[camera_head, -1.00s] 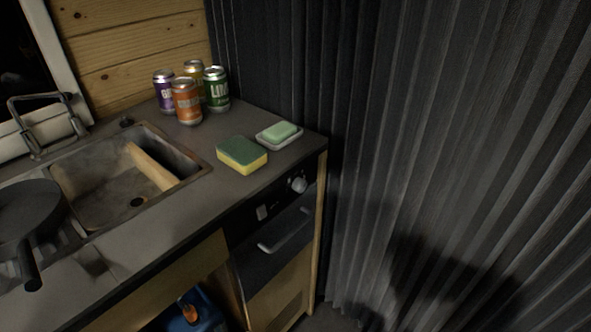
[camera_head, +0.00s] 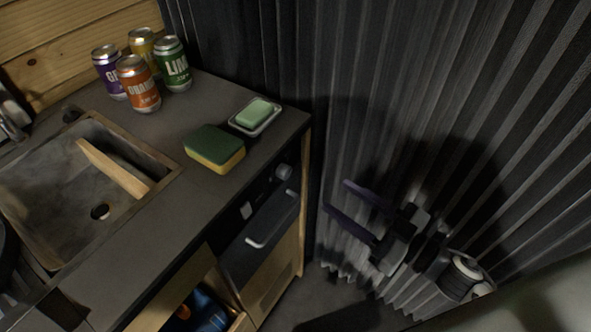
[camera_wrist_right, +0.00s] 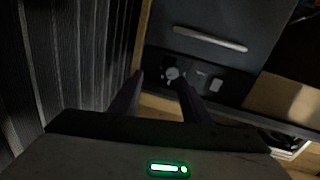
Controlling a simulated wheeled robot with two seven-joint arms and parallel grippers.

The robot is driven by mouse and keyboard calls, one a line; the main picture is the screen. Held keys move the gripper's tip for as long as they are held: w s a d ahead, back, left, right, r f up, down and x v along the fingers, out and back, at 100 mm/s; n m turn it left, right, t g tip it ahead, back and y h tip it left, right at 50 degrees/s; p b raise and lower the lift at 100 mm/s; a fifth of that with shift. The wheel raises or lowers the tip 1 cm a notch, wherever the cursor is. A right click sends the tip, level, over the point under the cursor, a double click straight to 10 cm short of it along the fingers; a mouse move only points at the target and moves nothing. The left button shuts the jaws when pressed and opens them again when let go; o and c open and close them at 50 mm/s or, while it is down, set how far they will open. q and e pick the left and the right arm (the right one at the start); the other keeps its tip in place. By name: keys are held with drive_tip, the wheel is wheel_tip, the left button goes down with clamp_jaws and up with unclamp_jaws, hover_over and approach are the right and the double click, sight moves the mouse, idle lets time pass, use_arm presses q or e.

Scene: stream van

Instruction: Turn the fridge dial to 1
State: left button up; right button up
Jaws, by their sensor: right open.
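The fridge dial (camera_head: 284,172) is a small round grey knob on the dark control strip at the top of the fridge front, under the counter edge. It also shows in the right wrist view (camera_wrist_right: 171,73), between and beyond the fingertips. Its marks are too small and dark to read. The fridge (camera_head: 262,243) has a dark upper door with a light bar handle (camera_head: 270,220). My right gripper (camera_head: 335,197) is open and empty, in front of the curtain to the right of the fridge, apart from the dial. Its two fingers also show in the right wrist view (camera_wrist_right: 161,76).
A light switch-like piece (camera_head: 246,210) sits left of the dial. On the counter are a sponge (camera_head: 214,150), a soap dish with green soap (camera_head: 257,115), several cans (camera_head: 138,83) and a sink (camera_head: 60,190). A pleated dark curtain (camera_head: 400,60) hangs close on the right.

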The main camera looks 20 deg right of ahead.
sight(288, 174)
drive_tip(key=w+a, duration=0.2)
drive_tip(key=w+a+r+n+g+y, duration=0.1)
drive_tip(key=w+a, duration=0.2)
drive_tip(key=w+a+n+y+p, duration=0.1)
drive_tip(key=w+a, duration=0.1)
drive_tip(key=shift+w+a+r, duration=0.2)
drive_tip(key=shift+a+r, duration=0.05)
drive_tip(key=shift+r, duration=0.1)
drive_tip(key=c, duration=1)
drive_tip(key=shift+c, duration=0.2)
